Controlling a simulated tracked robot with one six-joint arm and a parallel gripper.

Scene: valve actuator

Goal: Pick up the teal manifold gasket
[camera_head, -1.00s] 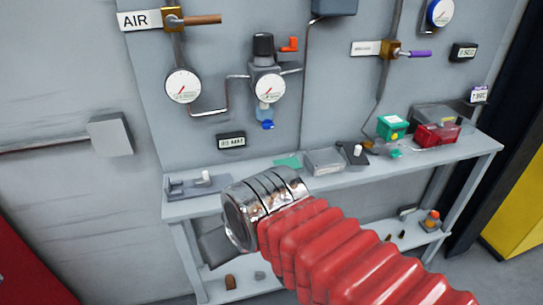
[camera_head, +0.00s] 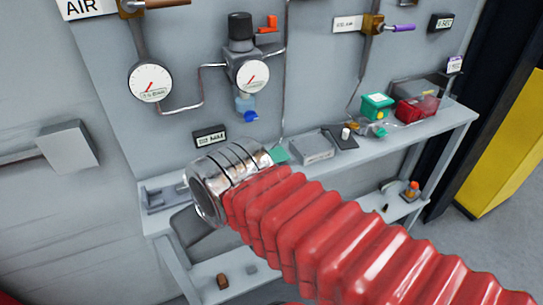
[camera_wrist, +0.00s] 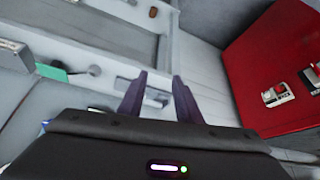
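The teal manifold gasket (camera_head: 280,155) lies flat on the grey bench, partly hidden behind my arm's metal collar. It shows as a teal piece in the wrist view (camera_wrist: 50,71), at the left and off to the side of my fingers. My gripper (camera_wrist: 159,76) is open and empty, with a clear gap between its two dark fingers. It is apart from the gasket. In the head view my red-sleeved arm hides most of the gripper.
A grey tray (camera_head: 312,147) and a dark plate (camera_head: 341,137) sit right of the gasket. A green box (camera_head: 376,106) and a red box (camera_head: 416,108) stand further right. Gauges and pipes are on the wall panel above. A grey fixture (camera_head: 168,197) is at the bench's left end.

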